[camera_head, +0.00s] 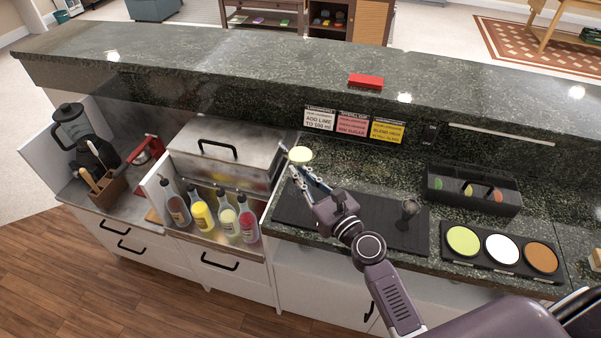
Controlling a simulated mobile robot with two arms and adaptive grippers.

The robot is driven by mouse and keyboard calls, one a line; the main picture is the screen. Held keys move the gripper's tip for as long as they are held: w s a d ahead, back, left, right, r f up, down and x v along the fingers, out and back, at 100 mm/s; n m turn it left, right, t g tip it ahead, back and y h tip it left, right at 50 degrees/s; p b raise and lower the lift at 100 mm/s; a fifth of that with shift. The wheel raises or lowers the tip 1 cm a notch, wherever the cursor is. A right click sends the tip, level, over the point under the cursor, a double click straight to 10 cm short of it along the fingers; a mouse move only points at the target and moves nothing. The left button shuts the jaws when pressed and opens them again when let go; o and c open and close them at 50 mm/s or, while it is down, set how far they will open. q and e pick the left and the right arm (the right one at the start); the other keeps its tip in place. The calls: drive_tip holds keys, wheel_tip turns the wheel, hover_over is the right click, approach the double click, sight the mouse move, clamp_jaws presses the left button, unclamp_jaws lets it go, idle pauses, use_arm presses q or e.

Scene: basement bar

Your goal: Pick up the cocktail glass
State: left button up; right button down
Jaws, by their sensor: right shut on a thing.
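My right gripper (300,173) reaches in from the lower right over the left end of the dark bar mat. It is shut on the cocktail glass, which shows mainly as a pale yellow round top (300,155) just beyond the fingertips. The glass's stem and base are hard to make out behind the fingers. I cannot tell whether its base touches the counter. My left gripper is not in view.
A dark bar mat (375,228) holds a small dark metal cup (409,209). Several sauce bottles (203,216) stand left of the gripper, before a steel lidded box (222,153). A black garnish tray (472,190) and a three-colour rimmer tray (501,268) are right. A raised ledge (270,62) runs behind.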

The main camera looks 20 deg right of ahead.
sight(300, 138)
wheel_tip(300, 138, up, 11)
drive_tip(key=p, duration=0.9)
drive_tip(key=shift+r, duration=0.35)
drive_tip(key=shift+r+b, duration=0.3)
drive_tip(key=shift+r, duration=0.65)
drive_tip(key=shift+r, duration=0.1)
